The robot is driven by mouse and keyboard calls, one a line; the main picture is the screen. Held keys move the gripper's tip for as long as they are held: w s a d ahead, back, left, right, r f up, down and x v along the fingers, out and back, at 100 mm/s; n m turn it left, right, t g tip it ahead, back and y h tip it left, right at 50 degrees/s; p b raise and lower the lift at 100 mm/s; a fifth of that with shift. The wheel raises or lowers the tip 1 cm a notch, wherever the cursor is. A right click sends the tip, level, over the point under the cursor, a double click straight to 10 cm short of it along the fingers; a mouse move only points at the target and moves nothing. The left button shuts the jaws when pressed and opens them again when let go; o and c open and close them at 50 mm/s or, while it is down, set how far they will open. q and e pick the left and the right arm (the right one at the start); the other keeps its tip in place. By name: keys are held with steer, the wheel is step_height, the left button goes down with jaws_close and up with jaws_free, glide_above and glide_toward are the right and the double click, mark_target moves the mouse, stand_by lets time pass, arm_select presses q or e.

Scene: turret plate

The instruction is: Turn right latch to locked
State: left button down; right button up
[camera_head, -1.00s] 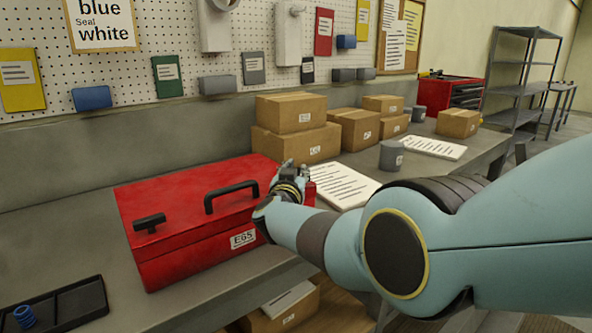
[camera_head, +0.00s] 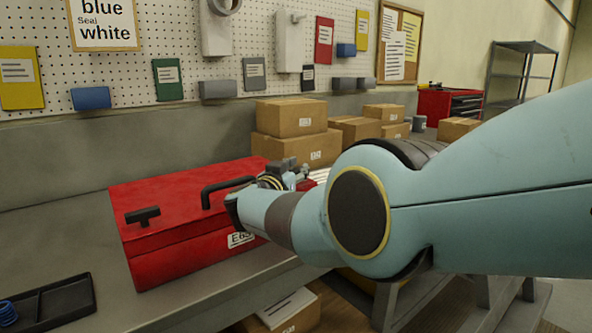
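The red toolbox (camera_head: 200,215) sits shut on the grey workbench, with a black carry handle (camera_head: 228,190) on its lid. A black T-shaped latch (camera_head: 143,216) stands at the left of its lid. The right latch is not visible; my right gripper and wrist cover the toolbox's right end. My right gripper (camera_head: 289,172) is at that end, mostly behind my own forearm. I cannot tell whether its fingers are open, shut or touching a latch. My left gripper is out of view.
A black tray (camera_head: 75,297) with a blue coil (camera_head: 8,312) lies at the front left. Cardboard boxes (camera_head: 290,118) stand behind the toolbox against the back wall. A sign (camera_head: 103,25) reads "blue Seal white".

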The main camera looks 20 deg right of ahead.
steer(key=o, duration=0.4)
steer(key=shift+o, duration=0.2)
step_height(320, 180, up, 10)
stand_by(0.4)
